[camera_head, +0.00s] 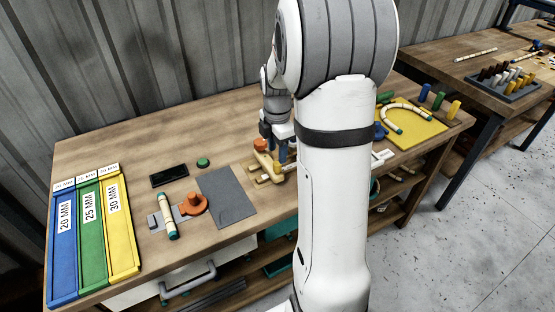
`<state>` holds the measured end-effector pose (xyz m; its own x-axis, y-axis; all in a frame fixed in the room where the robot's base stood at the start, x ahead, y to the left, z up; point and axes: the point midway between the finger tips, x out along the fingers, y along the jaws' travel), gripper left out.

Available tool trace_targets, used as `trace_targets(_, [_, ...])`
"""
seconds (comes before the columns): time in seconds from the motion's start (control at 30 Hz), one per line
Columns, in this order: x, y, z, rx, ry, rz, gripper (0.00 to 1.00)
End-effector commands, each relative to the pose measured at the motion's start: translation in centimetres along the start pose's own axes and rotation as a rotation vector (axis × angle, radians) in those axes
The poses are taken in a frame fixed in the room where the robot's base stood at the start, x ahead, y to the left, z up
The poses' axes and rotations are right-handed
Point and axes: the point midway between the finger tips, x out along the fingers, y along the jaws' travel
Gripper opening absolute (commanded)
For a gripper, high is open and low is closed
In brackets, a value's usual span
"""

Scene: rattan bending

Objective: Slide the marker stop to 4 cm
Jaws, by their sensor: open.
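My gripper (276,156) is small in view and points down at a light wooden fixture (270,169) near the middle of the workbench. It is open. A round orange part (261,144) shows on that fixture, just left of the gripper. I cannot tell whether the fingers touch anything. Further left, a grey metal piece (179,213) carries an orange knob-like part (193,203) beside a cream rod with green ends (167,217). I cannot tell for sure which part is the marker stop, and no centimetre scale is readable. My arm hides the bench right of the gripper.
Blue, green and yellow trays (136,262) labelled 20, 25 and 30 MM stand at the left. A grey mat (227,197), black slab (169,176) and green disc (203,162) lie mid-bench. A yellow board (425,130) with a bent rod lies at right. The bench's back left is clear.

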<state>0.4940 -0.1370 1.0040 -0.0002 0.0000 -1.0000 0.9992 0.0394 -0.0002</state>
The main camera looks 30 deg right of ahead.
Motion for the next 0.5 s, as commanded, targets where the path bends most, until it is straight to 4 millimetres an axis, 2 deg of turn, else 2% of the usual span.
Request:
trace_targets(0.2, [3.5,0.0,0.0,0.002,0.001,-0.003,0.44])
trace_targets(0.33, [4.6,-0.1,0.0,0.002,0.001,-0.002,0.44])
trace_targets(0.5, [5.0,0.0,0.0,0.003,0.0,0.001,0.44])
